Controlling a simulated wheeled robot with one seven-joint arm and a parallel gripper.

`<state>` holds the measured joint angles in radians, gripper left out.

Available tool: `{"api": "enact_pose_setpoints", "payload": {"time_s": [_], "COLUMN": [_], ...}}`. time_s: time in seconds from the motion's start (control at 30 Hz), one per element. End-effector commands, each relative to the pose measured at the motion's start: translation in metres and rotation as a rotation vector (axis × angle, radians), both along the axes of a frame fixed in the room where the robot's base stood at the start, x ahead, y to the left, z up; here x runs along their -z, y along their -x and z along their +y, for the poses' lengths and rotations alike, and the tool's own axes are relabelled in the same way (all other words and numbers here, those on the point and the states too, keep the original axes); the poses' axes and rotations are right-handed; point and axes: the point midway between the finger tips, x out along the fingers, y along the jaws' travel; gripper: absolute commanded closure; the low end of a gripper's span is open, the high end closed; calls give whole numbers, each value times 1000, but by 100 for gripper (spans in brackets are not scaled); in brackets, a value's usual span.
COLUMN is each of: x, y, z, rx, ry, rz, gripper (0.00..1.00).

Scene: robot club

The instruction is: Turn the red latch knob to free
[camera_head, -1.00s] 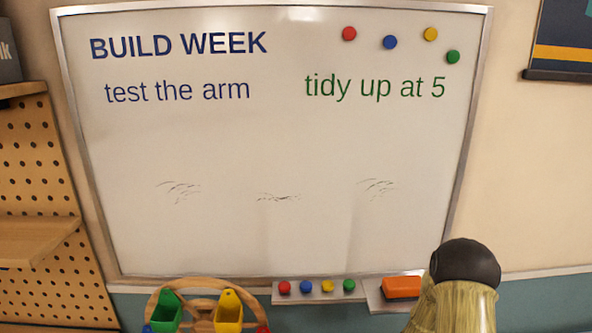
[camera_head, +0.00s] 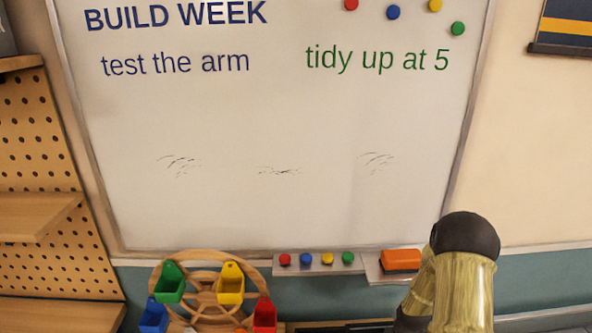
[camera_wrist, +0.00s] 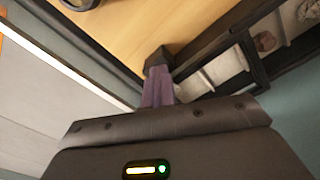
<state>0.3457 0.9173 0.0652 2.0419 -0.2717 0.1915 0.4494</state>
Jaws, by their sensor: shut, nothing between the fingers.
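I cannot make out the red latch knob in either view. My gripper (camera_wrist: 158,62) shows in the wrist view, with its purple fingers together and nothing between them. The dark fingertips are over or near a wooden surface (camera_wrist: 185,22) beside a dark frame edge (camera_wrist: 215,42); I cannot tell whether they touch it. In the head view only my arm shows at the lower right, and my gripper is out of sight there.
A wooden wheel with coloured buckets (camera_head: 207,257) stands at the lower left of the head view. Wooden shelving (camera_head: 40,215) is at left.

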Motion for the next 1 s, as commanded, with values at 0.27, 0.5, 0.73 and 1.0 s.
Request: {"api": "enact_pose_setpoints", "payload": {"time_s": [0.27, 0.5, 0.73, 1.0], "x": [-1, -1, -1, -1], "y": [2, 3, 5, 12], "z": [-8, -13, -14, -13], "rx": [3, 2, 2, 1], "ry": [3, 4, 3, 2], "rz": [-6, -7, -8, -4], "gripper": [100, 100, 100, 100]}}
